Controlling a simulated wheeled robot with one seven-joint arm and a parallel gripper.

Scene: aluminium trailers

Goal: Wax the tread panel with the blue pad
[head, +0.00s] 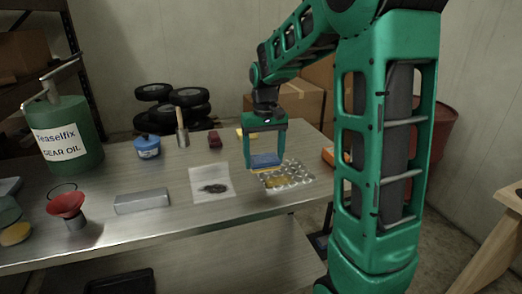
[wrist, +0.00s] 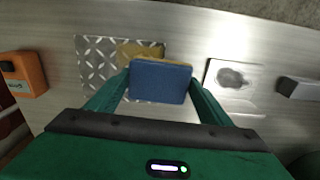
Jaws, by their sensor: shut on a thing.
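My gripper (head: 266,157) is shut on the blue pad (head: 265,161), which has a yellowish lower layer. In the wrist view the blue pad (wrist: 160,82) sits between the two green fingers. The tread panel (head: 294,173) is a silver diamond-plate sheet lying flat on the metal bench, and it shows left of the pad in the wrist view (wrist: 95,62). A yellow-amber patch (head: 278,182) lies on the panel, partly behind the pad in the wrist view. The pad is over the panel's left part; I cannot tell whether it touches.
A white sheet with a dark smear (head: 213,183) lies left of the panel. An orange box (wrist: 29,73) is beyond the panel's other side.

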